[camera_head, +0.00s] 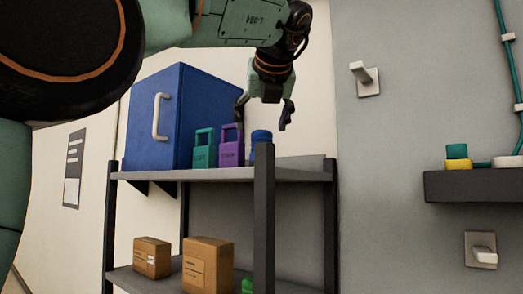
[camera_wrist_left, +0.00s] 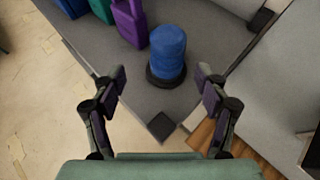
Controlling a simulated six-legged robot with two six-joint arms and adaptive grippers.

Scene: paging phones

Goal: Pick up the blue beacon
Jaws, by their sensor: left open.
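The blue beacon (camera_head: 261,137) stands upright near the right end of the upper shelf, partly hidden by the shelf's front post. In the left wrist view the beacon (camera_wrist_left: 168,50) is a blue ribbed cylinder on a dark round base. My left gripper (camera_head: 264,113) is open and empty, pointing down just above the beacon in the head view. In the left wrist view its fingers (camera_wrist_left: 160,88) are spread wide, with the beacon ahead between and beyond the tips, not gripped. My right gripper is not in view.
A purple handled object (camera_head: 231,146) stands close left of the beacon, then a teal one (camera_head: 204,150) and a blue cabinet (camera_head: 155,115). Boxes (camera_head: 207,265) sit on the lower shelf. A dark wall ledge (camera_head: 470,186) holds green and yellow pieces. Shelf posts (camera_head: 264,210) rise at the corner.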

